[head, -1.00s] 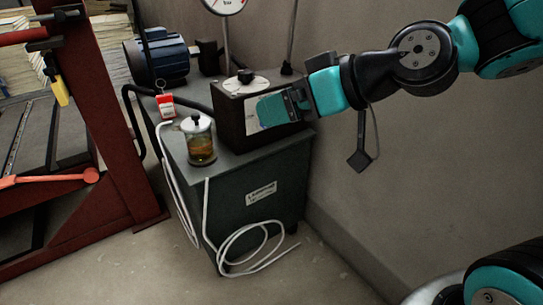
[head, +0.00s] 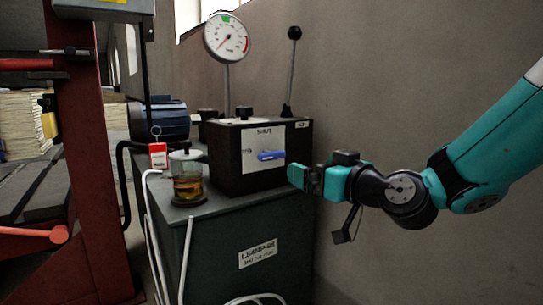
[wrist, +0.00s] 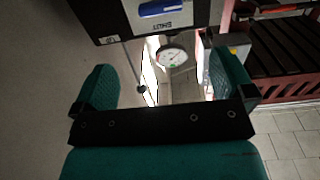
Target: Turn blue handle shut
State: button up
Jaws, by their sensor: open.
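The blue handle (head: 271,155) lies roughly horizontal on the white plate (head: 263,145) on the front of a dark box (head: 225,165). The word SHUT stands above the handle on the plate; a smaller mark at its left is too small to read surely. My gripper (head: 297,177) is to the right of the handle and a little lower, apart from it in the picture. In the wrist view my gripper (wrist: 162,84) has its fingers wide apart with nothing held between them. The blue handle (wrist: 162,8) shows upside down at the top edge there, beyond the fingers, partly cut off.
A glass jar (head: 187,182) with amber liquid stands left of the box on the dark cabinet (head: 245,230). A red tag (head: 158,155), a motor (head: 160,121), a pressure gauge (head: 227,38) and a black-knobbed lever (head: 291,75) are nearby. The wall (head: 390,90) is at the right.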

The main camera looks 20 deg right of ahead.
aim_at(275, 153)
jog(key=p+x, duration=1)
jog(key=x, duration=0.3)
jog(key=shift+w+a+r+p, duration=0.2)
jog(key=shift+w+p, duration=0.1)
jog(key=shift+w+a+f+p, duration=0.2)
jog(key=shift+w+p, duration=0.2)
jog(key=shift+w, duration=0.2)
jog(key=c, duration=0.9)
